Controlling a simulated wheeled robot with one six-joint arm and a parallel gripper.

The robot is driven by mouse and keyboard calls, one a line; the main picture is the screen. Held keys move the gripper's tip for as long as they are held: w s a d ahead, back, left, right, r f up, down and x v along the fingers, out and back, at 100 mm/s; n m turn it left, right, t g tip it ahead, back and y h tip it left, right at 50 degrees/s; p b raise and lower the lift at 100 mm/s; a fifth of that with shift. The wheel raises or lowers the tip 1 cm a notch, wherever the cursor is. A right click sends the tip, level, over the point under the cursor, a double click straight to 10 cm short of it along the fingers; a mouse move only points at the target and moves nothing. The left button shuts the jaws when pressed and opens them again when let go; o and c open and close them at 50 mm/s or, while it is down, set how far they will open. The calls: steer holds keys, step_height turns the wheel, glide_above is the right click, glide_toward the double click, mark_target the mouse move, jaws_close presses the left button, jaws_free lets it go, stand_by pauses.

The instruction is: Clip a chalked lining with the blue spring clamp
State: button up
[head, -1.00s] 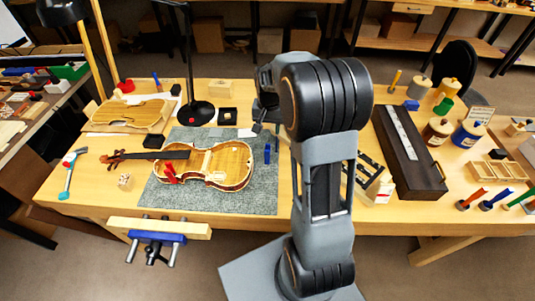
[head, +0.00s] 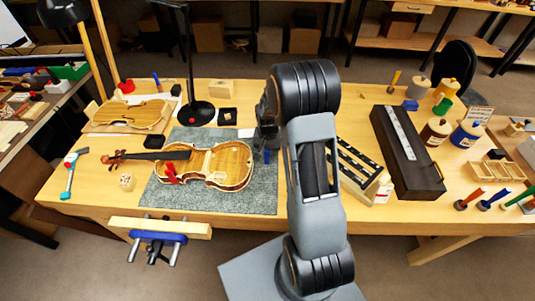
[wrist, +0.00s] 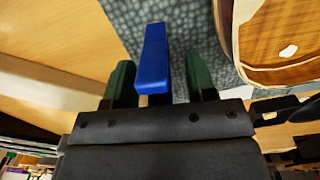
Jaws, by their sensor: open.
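The blue spring clamp (head: 267,156) stands on the grey mat, just right of the violin body (head: 232,165). In the wrist view the clamp (wrist: 153,58) lies between the two green fingers of my gripper (wrist: 160,82), with a gap on both sides. My gripper is open; in the head view it (head: 268,138) is low at the clamp, its fingertips hard to make out. The violin's open body edge (wrist: 245,72) shows at the upper right of the wrist view, with a pale patch (wrist: 288,52) inside. A red clamp (head: 171,173) sits on the violin's left side.
The grey mat (head: 215,206) lies under the violin. A black lamp stand (head: 196,112) rises behind it. A slotted rack (head: 358,165) and a long dark case (head: 405,150) stand right of my arm. The bench front edge carries a blue vise (head: 157,238).

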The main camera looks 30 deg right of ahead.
steer(key=shift+f, duration=0.2)
steer(key=shift+c, duration=0.3)
jaws_close()
steer(key=shift+r, duration=0.15)
